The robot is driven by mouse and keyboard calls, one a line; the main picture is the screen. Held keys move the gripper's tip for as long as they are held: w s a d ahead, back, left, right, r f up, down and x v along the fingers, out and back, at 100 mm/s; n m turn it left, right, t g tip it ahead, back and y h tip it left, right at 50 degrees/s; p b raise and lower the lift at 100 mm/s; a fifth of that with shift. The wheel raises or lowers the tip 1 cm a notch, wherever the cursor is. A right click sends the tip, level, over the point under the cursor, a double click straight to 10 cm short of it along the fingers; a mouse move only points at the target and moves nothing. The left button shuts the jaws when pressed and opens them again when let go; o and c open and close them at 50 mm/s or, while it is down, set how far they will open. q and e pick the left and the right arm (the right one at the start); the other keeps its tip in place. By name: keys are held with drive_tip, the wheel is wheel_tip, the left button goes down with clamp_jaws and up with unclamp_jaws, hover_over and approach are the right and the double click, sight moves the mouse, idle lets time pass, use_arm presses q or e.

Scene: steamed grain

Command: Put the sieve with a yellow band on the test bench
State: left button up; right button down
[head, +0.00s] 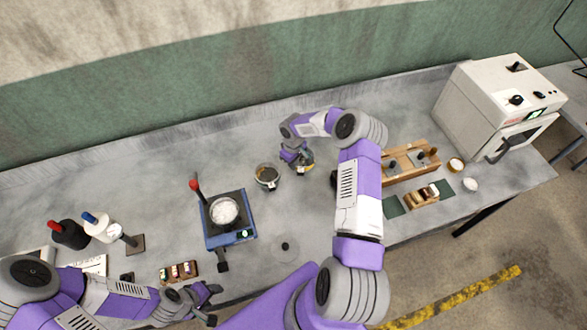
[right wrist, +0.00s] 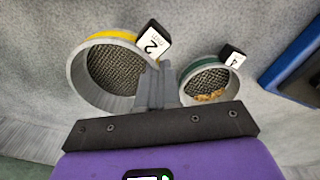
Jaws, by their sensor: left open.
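The sieve with a yellow band (right wrist: 88,68) shows in the right wrist view, with dark mesh and a black tag reading 2. In the head view it is mostly hidden under my right gripper (head: 297,162). In the right wrist view the fingers of my right gripper (right wrist: 157,72) are close together at the sieve's rim, just below the tag, and look shut on it. A green-banded sieve (right wrist: 205,82) with tag 4 and some brown grain stands beside it, apart. My left gripper (head: 202,300) is open and empty near the front edge of the grey bench (head: 150,215).
A blue device (head: 225,240) with a white bowl stands mid-bench. A wooden rack (head: 408,176) and a white oven-like machine (head: 497,100) stand to the right. Bottles (head: 70,235) and a small wooden tray (head: 180,271) are at left. The bench is clear behind the blue device.

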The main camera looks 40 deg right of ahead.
use_arm(q)
drive_tip(key=shift+w+f, duration=0.1)
drive_tip(key=shift+f, duration=0.3)
use_arm(e)
drive_tip(key=shift+w+f, duration=0.15)
drive_tip(key=shift+f, duration=0.65)
use_arm(q)
drive_tip(key=shift+f+b, duration=0.7)
drive_tip(key=shift+b, duration=0.2)
use_arm(e)
wheel_tip(320, 180, down, 3)
drive_tip(key=shift+f, duration=0.1)
use_arm(q)
drive_tip(key=shift+f, duration=0.25)
use_arm(e)
drive_tip(key=shift+f, duration=0.15)
use_arm(q)
drive_tip(key=shift+r, duration=0.1)
use_arm(e)
drive_tip(key=c, duration=1.3)
unclamp_jaws()
drive_tip(key=shift+c, duration=0.2)
use_arm(q)
drive_tip(key=shift+r, duration=0.1)
